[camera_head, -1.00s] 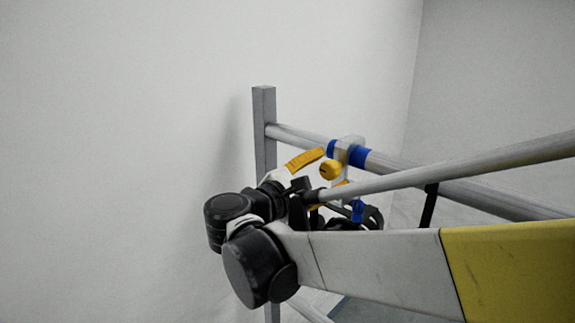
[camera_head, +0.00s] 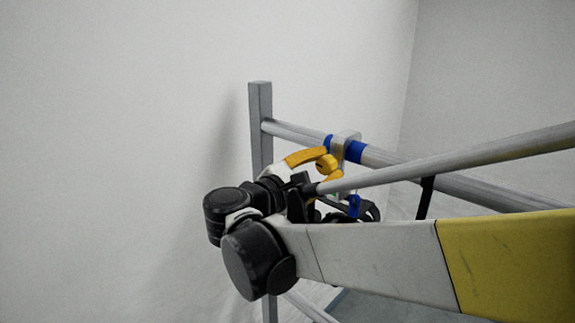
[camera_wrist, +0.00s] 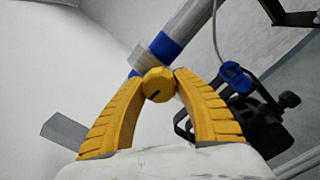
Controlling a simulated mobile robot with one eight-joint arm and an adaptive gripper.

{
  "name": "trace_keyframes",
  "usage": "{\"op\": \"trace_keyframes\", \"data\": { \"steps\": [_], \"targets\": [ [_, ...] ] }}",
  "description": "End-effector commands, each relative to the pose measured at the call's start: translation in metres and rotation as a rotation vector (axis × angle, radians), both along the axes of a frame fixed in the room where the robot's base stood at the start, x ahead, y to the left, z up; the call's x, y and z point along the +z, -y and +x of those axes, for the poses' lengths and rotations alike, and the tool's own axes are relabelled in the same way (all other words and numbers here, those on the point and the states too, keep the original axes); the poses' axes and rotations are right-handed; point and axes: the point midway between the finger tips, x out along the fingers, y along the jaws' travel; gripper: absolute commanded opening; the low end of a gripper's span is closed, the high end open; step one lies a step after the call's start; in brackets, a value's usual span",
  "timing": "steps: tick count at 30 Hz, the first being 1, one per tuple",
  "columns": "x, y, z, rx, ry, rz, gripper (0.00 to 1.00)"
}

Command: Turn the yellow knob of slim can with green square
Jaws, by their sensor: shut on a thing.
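The yellow knob (camera_wrist: 159,84) sits between the tips of my gripper (camera_wrist: 157,76) in the wrist view. It has a dark slot on its face. Both yellow fingers touch its sides, so my gripper is shut on it. In the head view the knob (camera_head: 326,164) is at the end of my gripper's upper finger (camera_head: 308,156). The black can (camera_wrist: 262,128) hangs to the right of the fingers in the wrist view. It is mostly hidden behind my arm in the head view. I cannot make out a green square clearly.
A grey clamp (camera_head: 346,142) with blue tape (camera_head: 356,151) beside it holds on a horizontal metal pipe (camera_head: 460,192). An upright post (camera_head: 261,130) stands at the left. A blue clip (camera_wrist: 236,76) is near the can. The white wall is close behind; open space lies left.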

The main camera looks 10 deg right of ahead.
Motion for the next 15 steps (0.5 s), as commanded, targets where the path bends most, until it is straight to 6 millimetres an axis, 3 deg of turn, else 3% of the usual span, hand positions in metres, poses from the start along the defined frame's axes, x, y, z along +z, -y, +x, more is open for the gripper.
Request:
{"op": "trace_keyframes", "data": {
  "steps": [15],
  "targets": [
    [-0.0004,-0.0002,0.001,0.001,0.316,0.228,0.05]
  ]
}}
